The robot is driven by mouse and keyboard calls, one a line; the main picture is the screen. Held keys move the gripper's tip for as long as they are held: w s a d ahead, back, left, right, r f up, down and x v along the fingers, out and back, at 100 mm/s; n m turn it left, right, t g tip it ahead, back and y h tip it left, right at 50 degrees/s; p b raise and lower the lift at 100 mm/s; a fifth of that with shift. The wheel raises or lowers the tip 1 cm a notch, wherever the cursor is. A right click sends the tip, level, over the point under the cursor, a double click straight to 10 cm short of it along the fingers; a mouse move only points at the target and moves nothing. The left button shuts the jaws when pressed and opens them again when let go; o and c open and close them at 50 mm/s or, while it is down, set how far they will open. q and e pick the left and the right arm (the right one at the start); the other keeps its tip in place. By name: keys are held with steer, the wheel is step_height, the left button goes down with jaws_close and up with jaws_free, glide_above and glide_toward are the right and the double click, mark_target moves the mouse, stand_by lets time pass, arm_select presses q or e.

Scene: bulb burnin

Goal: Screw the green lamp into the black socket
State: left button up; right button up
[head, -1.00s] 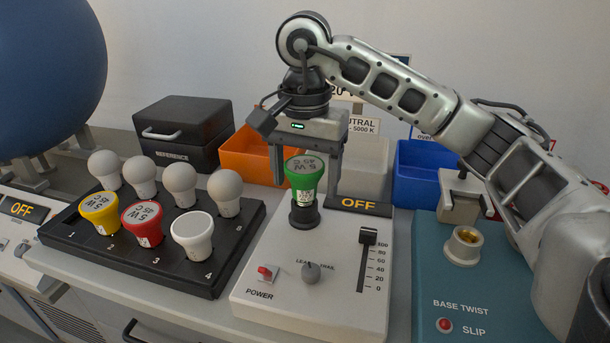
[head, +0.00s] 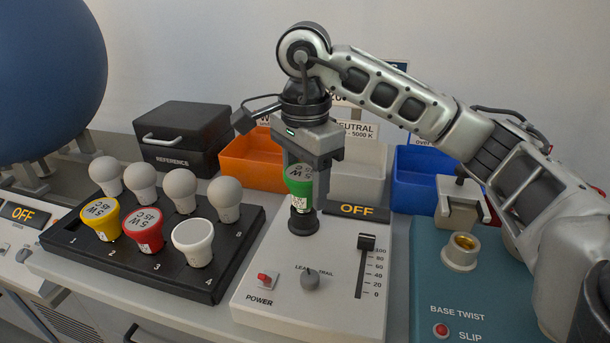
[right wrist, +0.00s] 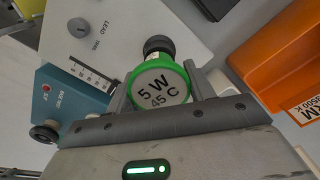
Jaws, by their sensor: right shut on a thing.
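The green lamp (head: 300,187) stands upright on the black socket (head: 303,224) of the white tester, its lower end at the socket's mouth. I cannot tell how deep the thread sits. My right gripper (head: 311,180) comes down from above and is shut on the green lamp. In the right wrist view the lamp's face (right wrist: 160,88), marked 5 W 45 C, lies between the two fingers, with the black socket (right wrist: 158,45) behind it. My left gripper is not in view.
A black rack (head: 130,268) at left holds yellow, red, white and several grey lamps. Orange (head: 238,172), pale grey (head: 360,185) and blue (head: 415,200) bins stand behind. A teal base-twist box (head: 440,290) is at right. The tester's display (head: 357,212) reads OFF.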

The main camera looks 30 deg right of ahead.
steer(key=m+p, duration=0.1)
steer(key=m, duration=0.4)
steer(key=shift+a+m, duration=0.15)
steer(key=shift+m, duration=0.15)
steer(key=m, duration=0.3)
steer(key=shift+s, duration=0.1)
steer(key=m+p, duration=0.1)
steer(key=m, duration=0.4)
steer(key=shift+a+m, duration=0.1)
steer(key=shift+m, duration=0.2)
steer(key=m, duration=0.2)
steer(key=shift+m+p, duration=0.3)
steer(key=shift+p, duration=0.1)
steer(key=o, duration=0.9)
steer(key=shift+c, duration=0.2)
